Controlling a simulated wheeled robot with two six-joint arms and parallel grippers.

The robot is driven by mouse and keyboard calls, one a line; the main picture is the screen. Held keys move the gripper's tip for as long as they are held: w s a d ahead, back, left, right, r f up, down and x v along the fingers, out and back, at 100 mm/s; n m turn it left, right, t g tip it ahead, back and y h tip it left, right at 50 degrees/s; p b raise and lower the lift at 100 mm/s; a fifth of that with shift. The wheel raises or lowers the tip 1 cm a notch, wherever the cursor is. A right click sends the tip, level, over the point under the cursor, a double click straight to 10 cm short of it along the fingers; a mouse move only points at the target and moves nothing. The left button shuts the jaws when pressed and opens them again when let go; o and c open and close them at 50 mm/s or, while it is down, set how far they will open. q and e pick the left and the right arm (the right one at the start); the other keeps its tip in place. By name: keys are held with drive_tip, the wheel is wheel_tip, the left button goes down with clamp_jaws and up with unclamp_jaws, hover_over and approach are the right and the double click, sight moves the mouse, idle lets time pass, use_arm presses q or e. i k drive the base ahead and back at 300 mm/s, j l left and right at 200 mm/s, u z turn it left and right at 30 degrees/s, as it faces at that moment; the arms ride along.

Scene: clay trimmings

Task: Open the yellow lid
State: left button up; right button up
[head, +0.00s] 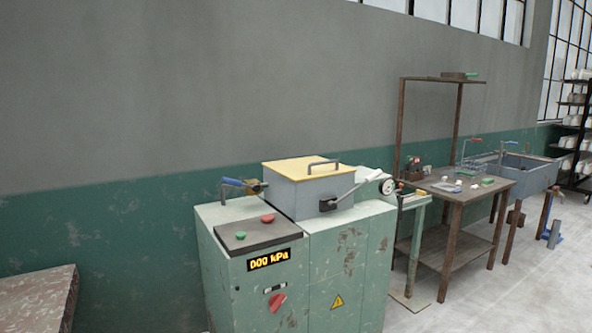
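The yellow lid (298,166) lies flat and closed on top of a grey box (296,193) on a green machine. A grey bar handle (324,164) stands up from the lid near its right side. A dark latch-like lever (336,201) is on the front of the grey box, low toward the right. Neither of my grippers shows in the head view.
The green machine (349,255) has a panel with a green and a red button, a kPa display (268,259) and a red knob (277,302). A gauge (386,187) sits right of the box. A wooden workbench (457,198) and grey sink (520,174) stand farther right.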

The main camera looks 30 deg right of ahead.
sight(298, 169)
drive_tip(key=i+l+z, duration=0.15)
drive_tip(key=l, duration=0.4)
drive_tip(key=i+l+z, duration=0.15)
drive_tip(key=i+l, duration=0.15)
drive_tip(key=l, duration=0.2)
drive_tip(key=i+l+z, duration=0.15)
drive_tip(key=l, duration=0.35)
drive_tip(key=i+l+z, duration=0.15)
drive_tip(key=i+l, duration=0.25)
